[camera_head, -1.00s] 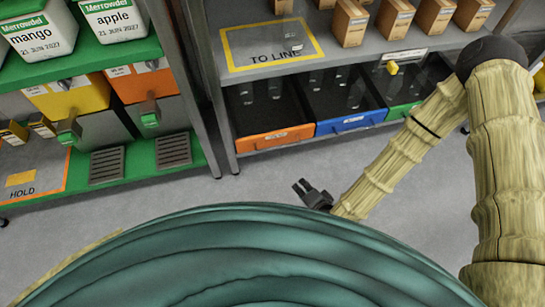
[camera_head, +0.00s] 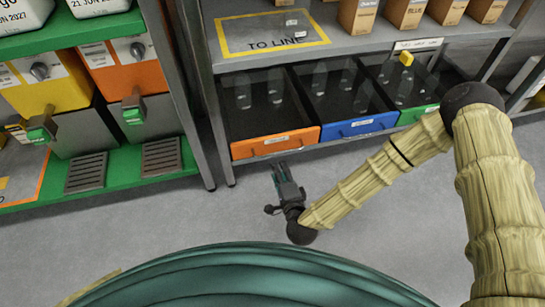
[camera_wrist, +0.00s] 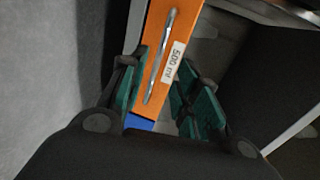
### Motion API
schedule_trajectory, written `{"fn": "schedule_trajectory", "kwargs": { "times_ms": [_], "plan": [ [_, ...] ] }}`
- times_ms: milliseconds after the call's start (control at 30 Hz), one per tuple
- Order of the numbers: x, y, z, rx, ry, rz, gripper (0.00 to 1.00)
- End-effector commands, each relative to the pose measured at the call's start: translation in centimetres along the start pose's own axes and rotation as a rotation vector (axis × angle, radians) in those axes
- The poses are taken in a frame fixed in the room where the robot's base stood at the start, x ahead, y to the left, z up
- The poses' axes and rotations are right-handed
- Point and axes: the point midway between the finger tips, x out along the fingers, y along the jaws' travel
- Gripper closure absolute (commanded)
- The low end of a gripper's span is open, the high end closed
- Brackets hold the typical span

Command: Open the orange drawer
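The orange drawer (camera_head: 275,143) is in the lower bay of the grey rack in the head view, its front roughly in line with the blue drawer beside it. Its front also fills the middle of the wrist view (camera_wrist: 182,28), with a "500 ml" label and a long metal handle (camera_wrist: 160,58). My gripper (camera_head: 281,170) is just in front of and below the drawer front in the head view. In the wrist view my gripper (camera_wrist: 168,85) is open, its teal-padded fingers on either side of the handle in the picture. I see no contact with the handle.
A blue drawer (camera_head: 361,127) and a green drawer (camera_head: 418,114) sit to the right. A "TO LINE" shelf (camera_head: 225,66) is above. A rack post (camera_head: 197,120) stands left of the orange drawer, beside a green-shelved rack with dispensers. The grey floor (camera_head: 150,225) in front is clear.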

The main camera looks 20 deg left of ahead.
Motion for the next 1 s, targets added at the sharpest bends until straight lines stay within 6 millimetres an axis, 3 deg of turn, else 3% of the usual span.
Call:
{"fn": "schedule_trajectory", "kwargs": {
  "times_ms": [600,1000],
  "plan": [
    [8.8,0.2,0.0,-0.002,-0.001,0.000,0.68],
    [9.9,0.0,0.1,-0.001,-0.001,0.002,0.68]
  ]
}}
